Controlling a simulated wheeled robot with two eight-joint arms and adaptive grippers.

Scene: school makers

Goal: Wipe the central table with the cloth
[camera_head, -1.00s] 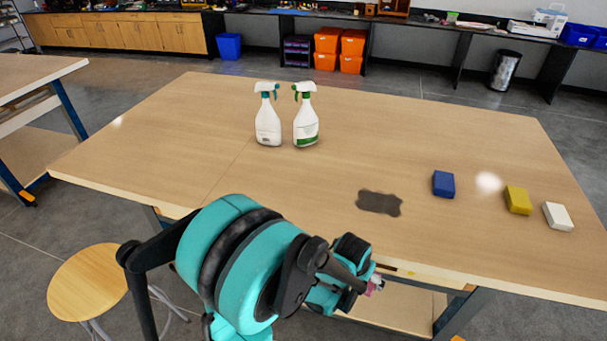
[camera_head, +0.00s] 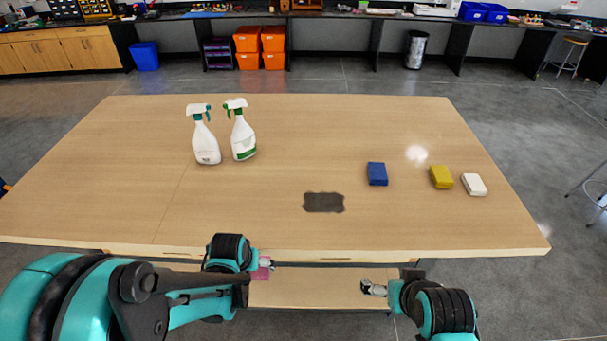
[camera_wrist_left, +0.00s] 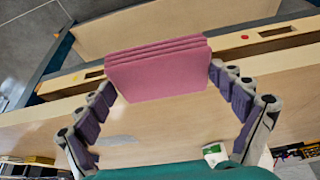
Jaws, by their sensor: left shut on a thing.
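The central table (camera_head: 270,225) has a light wood top with a dark, ragged-edged patch (camera_head: 324,202) near its front middle. My left gripper (camera_head: 266,263) is at the table's front edge, left of the patch. It is shut on the pink folded cloth (camera_wrist_left: 155,68), which also shows as a small pink bit in the head view (camera_head: 261,273). In the left wrist view the cloth sits between the fingertips of my left gripper (camera_wrist_left: 160,80). My right gripper (camera_head: 372,288) is in front of the table edge, right of the left one; its jaws are too small to judge.
Two white spray bottles (camera_head: 205,145) (camera_head: 243,138) stand at the back left of the tabletop. A blue block (camera_head: 377,174), a yellow block (camera_head: 441,177) and a white block (camera_head: 474,185) lie on the right. The tabletop around the dark patch is clear.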

